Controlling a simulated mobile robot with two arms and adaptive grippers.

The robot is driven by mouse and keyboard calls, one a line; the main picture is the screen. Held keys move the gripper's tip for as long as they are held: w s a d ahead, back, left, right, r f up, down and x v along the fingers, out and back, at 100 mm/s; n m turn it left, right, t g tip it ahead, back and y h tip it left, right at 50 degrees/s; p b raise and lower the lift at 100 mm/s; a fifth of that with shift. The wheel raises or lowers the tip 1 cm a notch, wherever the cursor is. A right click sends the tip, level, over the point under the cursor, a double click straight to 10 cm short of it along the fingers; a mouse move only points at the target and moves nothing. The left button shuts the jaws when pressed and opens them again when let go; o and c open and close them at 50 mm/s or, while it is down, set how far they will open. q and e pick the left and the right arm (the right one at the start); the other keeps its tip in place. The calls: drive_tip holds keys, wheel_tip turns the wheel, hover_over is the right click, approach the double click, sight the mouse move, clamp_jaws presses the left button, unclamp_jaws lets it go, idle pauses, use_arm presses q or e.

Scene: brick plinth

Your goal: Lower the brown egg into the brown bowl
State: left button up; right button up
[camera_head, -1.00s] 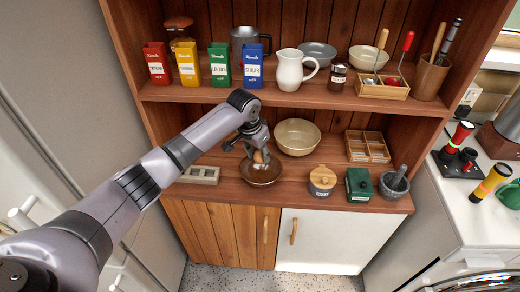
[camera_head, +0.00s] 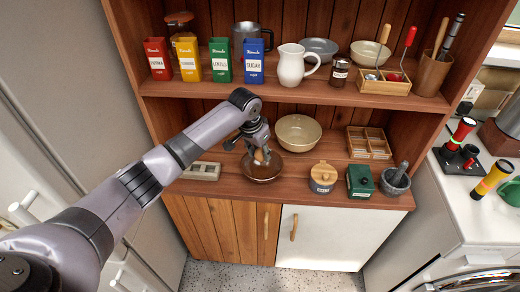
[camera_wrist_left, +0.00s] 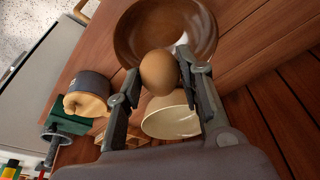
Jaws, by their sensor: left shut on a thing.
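The brown egg (camera_wrist_left: 160,72) is between the fingers of my left gripper (camera_head: 261,157), which is shut on it. The left gripper also shows in the left wrist view (camera_wrist_left: 158,84). The brown bowl (camera_head: 262,174) stands on the lower wooden shelf, directly below the gripper in the head view. In the left wrist view the brown bowl (camera_wrist_left: 135,38) lies just beyond the egg, and the egg overlaps its rim. I cannot tell whether the egg touches the bowl. A small white patch shows inside the bowl. My right gripper is not in view.
A cream bowl (camera_head: 298,132) stands close behind the brown bowl. A lidded pot (camera_head: 323,178), a green box (camera_head: 360,182) and a mortar (camera_head: 395,181) stand to the right. A grey tray (camera_head: 201,171) lies to the left. The upper shelf (camera_head: 210,88) hangs above.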

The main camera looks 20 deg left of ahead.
sight(260, 160)
use_arm(q)
drive_tip(key=shift+f+b, duration=0.6)
drive_tip(key=shift+f, duration=1.5)
drive_tip(key=shift+f+b, duration=1.2)
drive_tip(key=shift+f, duration=1.3)
idle(0.3)
drive_tip(key=o, duration=0.8)
